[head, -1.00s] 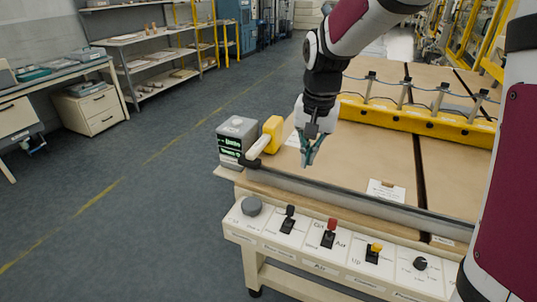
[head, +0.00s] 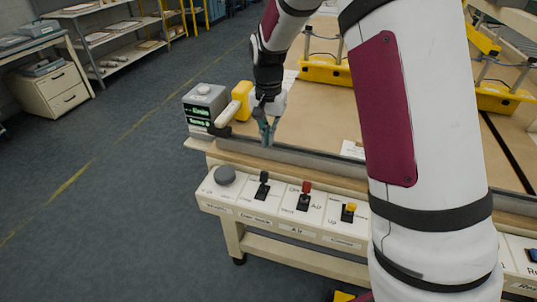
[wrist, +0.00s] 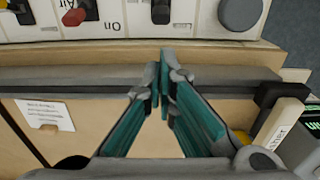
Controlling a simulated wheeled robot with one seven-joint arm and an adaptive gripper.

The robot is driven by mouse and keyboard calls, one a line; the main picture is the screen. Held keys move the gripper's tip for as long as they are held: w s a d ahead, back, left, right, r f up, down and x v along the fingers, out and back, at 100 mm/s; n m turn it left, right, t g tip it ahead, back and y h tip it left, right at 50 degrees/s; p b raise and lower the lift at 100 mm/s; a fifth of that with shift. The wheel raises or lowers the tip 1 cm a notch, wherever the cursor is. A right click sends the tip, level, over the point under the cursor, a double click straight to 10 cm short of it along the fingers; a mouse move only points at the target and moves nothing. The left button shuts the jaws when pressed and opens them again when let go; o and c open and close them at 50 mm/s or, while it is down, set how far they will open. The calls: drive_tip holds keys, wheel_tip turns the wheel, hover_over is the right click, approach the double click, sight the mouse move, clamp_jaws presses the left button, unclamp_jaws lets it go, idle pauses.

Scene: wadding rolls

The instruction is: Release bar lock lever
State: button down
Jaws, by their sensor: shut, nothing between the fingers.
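A cream lever (head: 229,113) with a black end stands at the bar's left end, beside a yellow block (head: 242,98). In the wrist view the cream lever (wrist: 279,123) shows at the right, with small lettering on it and a black piece by the bar. The long grey bar (head: 310,158) runs along the table's front edge. My gripper (head: 268,138) points down with its teal fingers together and empty. It is to the right of the lever, apart from it. In the wrist view the fingertips (wrist: 163,60) overlap the bar.
A front panel (head: 280,200) carries a grey knob (head: 224,175) and black (head: 263,186), red (head: 304,196) and yellow (head: 349,212) switches. A grey box with a green display (head: 205,105) stands left of the lever. The floor at left is clear.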

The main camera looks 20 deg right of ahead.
sight(263, 182)
wheel_tip(263, 182, down, 10)
drive_tip(key=shift+r, duration=0.15)
idle(0.3)
